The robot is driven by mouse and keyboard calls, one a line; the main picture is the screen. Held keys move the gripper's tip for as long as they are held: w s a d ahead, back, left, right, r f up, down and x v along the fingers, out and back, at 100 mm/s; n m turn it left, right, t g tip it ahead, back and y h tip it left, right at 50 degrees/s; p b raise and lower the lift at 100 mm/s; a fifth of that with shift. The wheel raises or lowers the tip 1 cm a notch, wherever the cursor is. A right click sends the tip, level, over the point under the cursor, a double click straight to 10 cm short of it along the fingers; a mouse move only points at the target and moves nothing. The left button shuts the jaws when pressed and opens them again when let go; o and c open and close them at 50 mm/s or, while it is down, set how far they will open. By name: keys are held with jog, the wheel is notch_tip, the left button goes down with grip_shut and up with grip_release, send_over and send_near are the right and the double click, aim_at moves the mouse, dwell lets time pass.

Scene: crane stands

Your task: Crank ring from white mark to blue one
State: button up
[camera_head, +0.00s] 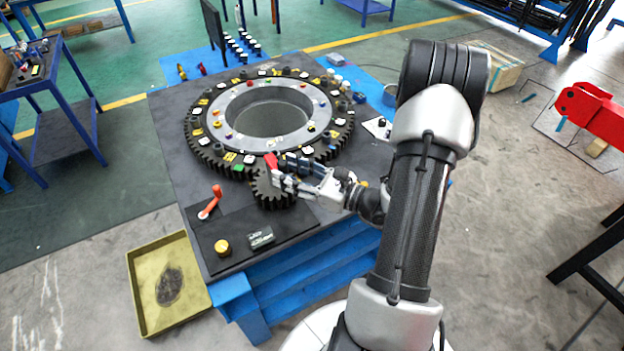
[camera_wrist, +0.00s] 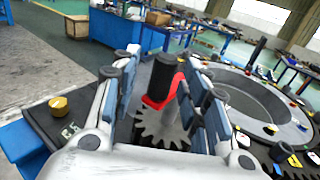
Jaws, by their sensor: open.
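A large dark toothed ring (camera_head: 203,153) lies flat on the stand, around a grey inner ring (camera_head: 231,108) with small coloured dots. Several coloured and white markers sit on the toothed ring; I cannot tell which are the task's marks. A small dark gear (camera_head: 268,196) stands at the ring's near edge, and also shows in the wrist view (camera_wrist: 160,129). Its red crank (camera_head: 271,160) has an upright black handle (camera_wrist: 163,76). My gripper (camera_head: 281,171) is open, its fingers (camera_wrist: 162,82) either side of the handle. Contact is not clear.
An orange lever (camera_head: 210,203), a yellow button (camera_head: 222,247) and a small labelled box (camera_head: 261,237) sit on the stand's near left part. A yellow tray (camera_head: 146,312) lies on the floor. A blue-framed table (camera_head: 62,100) stands left. Floor right of my arm is partly clear.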

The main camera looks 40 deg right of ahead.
jog(key=v, duration=0.9)
jog(key=shift+s, duration=0.3)
